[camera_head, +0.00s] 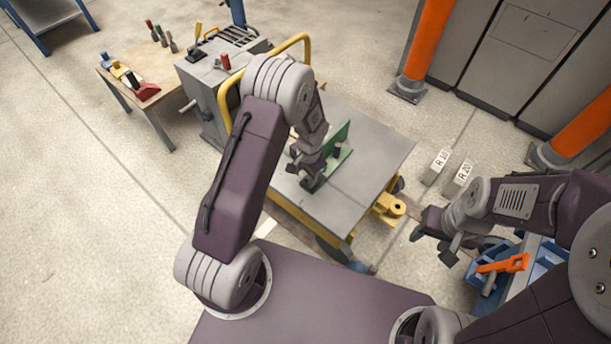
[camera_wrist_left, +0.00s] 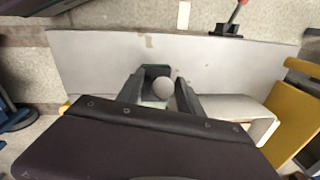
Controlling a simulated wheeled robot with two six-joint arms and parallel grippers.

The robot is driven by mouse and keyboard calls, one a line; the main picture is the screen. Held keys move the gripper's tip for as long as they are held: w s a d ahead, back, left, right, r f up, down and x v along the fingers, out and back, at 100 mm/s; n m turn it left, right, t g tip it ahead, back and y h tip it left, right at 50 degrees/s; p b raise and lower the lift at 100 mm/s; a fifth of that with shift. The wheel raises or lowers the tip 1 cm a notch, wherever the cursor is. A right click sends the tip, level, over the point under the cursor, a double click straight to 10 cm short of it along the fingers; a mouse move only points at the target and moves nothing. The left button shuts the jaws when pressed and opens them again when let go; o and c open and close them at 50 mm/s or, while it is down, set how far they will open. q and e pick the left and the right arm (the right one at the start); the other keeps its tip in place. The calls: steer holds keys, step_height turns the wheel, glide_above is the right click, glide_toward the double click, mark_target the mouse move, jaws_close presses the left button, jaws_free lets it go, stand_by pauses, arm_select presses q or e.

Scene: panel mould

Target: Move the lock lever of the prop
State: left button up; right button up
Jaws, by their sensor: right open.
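My left gripper (camera_head: 308,172) is low over the grey top of the cart, beside a green upright plate (camera_head: 336,138). In the left wrist view its two fingers (camera_wrist_left: 160,92) stand apart, with a round grey knob (camera_wrist_left: 163,88) and some green between them. I cannot tell whether they touch the knob. Neither view clearly shows which part is the prop's lock lever. My right gripper (camera_head: 434,246) is open and empty, off the cart's right side.
The cart's table top (camera_head: 372,150) is mostly bare. A wooden table with tools (camera_head: 150,66) stands farther left. Two labelled blocks (camera_head: 438,166) stand on the floor at right, near a blue bin (camera_head: 545,258) with an orange tool (camera_head: 504,264).

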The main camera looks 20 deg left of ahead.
arm_select(q)
jaws_close()
stand_by(1.3)
